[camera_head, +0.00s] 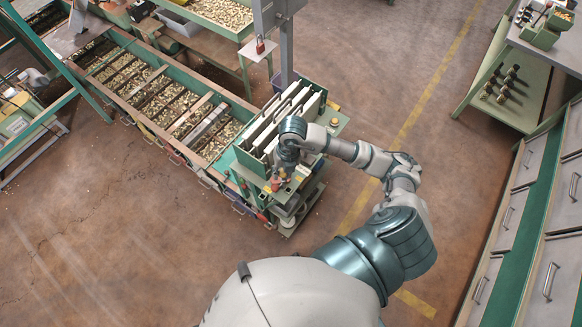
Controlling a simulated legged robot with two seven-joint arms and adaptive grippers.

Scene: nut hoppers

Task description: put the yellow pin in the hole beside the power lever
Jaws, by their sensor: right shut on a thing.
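My right gripper (281,175) reaches down to the front end of the green machine (250,160), over its small control panel (295,180). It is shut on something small. A yellow spot at its fingertips looks like the yellow pin (276,187), though it is too small to be certain. My gripper and wrist cover part of the panel. I cannot make out the power lever or the hole beside it at this size. My left gripper is not in view.
Several long hoppers of nuts (160,101) run back to the left from the machine. White upright plates (285,115) stand in the machine beside my wrist. A grey post (286,50) rises behind. Drawer cabinets (525,200) line the right. Brown floor (110,220) is open at left.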

